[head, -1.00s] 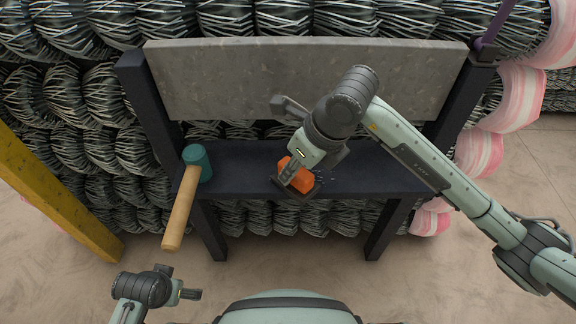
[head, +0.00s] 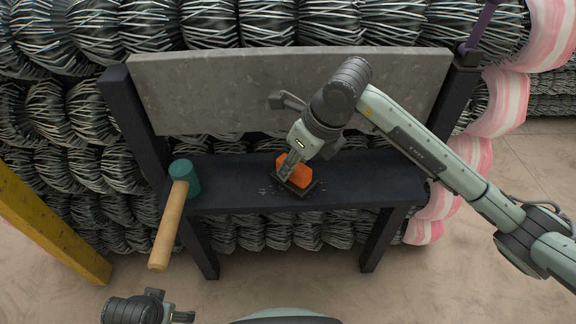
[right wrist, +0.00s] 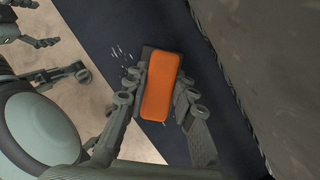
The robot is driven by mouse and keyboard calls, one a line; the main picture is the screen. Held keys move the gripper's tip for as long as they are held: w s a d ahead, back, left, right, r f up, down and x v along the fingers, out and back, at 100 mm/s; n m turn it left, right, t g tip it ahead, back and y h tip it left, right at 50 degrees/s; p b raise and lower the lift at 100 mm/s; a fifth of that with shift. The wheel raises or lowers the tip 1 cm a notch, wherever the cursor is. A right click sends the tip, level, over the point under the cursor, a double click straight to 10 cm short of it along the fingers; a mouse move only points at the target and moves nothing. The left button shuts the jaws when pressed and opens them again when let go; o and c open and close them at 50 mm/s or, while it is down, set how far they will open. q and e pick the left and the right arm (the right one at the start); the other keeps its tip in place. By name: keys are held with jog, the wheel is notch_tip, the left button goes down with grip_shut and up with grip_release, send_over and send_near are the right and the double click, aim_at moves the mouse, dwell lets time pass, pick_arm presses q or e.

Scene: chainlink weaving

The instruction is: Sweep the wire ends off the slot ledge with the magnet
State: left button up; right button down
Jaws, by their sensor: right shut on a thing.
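The magnet (head: 294,172) is an orange block on a dark base plate, resting on or just over the dark slot ledge (head: 232,178). It shows larger in the right wrist view (right wrist: 161,86). My right gripper (head: 287,174) is shut on it, with its fingers on both sides of the block. Small pale wire ends (head: 265,190) lie on the ledge left of the magnet, with a few more to its right. They also show beside it in the right wrist view (right wrist: 121,53). My left gripper (head: 176,306) is open and empty at the lower left, away from the ledge.
A mallet (head: 176,212) with a teal head and wooden handle lies at the ledge's left end, its handle overhanging the front. A grey panel (head: 290,90) stands behind the ledge. A yellow beam (head: 50,225) is at left. The right part of the ledge is clear.

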aim_at(307, 186)
jog(key=shift+d, duration=0.6)
jog(key=shift+s+f, duration=0.1)
jog(key=shift+s, duration=2)
jog(key=shift+w+d+b, duration=0.1)
jog(key=shift+d+b, duration=0.3)
jog(key=shift+d, duration=0.7)
jog(key=shift+w+b, duration=0.65)
jog(key=shift+w, duration=1.3)
jog(key=shift+r, duration=0.25)
notch_tip(307, 186, up, 6)
jog(key=p, duration=0.3)
jog(key=shift+f+p, duration=0.25)
jog(key=shift+p, duration=0.05)
jog(key=shift+r, duration=0.15)
